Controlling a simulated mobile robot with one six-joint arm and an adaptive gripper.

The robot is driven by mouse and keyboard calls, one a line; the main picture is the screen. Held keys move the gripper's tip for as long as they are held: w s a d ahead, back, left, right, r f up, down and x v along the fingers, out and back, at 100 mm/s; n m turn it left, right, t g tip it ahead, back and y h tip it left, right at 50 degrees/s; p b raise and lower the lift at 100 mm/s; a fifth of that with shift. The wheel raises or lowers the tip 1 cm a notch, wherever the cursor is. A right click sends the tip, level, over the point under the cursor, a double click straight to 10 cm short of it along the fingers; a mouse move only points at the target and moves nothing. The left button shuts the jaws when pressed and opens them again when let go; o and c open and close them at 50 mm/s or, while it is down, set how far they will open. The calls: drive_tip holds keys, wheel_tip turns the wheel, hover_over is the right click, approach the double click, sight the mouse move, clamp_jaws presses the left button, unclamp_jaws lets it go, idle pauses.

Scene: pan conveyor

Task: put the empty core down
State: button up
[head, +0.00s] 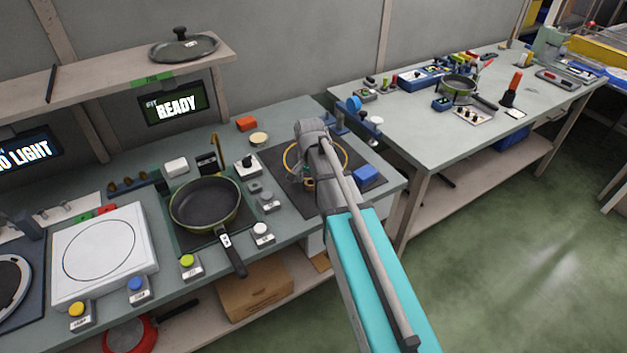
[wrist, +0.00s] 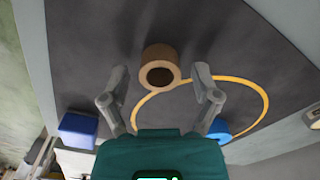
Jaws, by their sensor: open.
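The empty core is a short tan cardboard tube (wrist: 158,67) with a dark hollow, seen in the wrist view. It is on or just above the dark mat (wrist: 92,35), at the edge of a yellow ring (wrist: 262,88) marked there. My gripper (wrist: 160,72) is open, with one finger on each side of the core and a visible gap to both. Whether the core rests fully on the mat is hard to tell. In the head view the ring (head: 286,160) shows around my arm, which hides most of the gripper and the core.
A black pan (head: 206,204) lies left, among several button boxes. A tan disc (head: 258,139) and an orange block (head: 247,123) are behind. A second table (head: 420,128) stands to the right.

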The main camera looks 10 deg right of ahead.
wheel_tip(320, 180, up, 12)
drive_tip(key=p, duration=1.1)
drive_tip(key=shift+f, duration=0.25)
idle(0.4)
drive_tip(key=s+d+n, duration=0.1)
drive_tip(key=s+n, duration=0.7)
drive_tip(key=s, duration=0.8)
drive_tip(key=shift+s, duration=0.2)
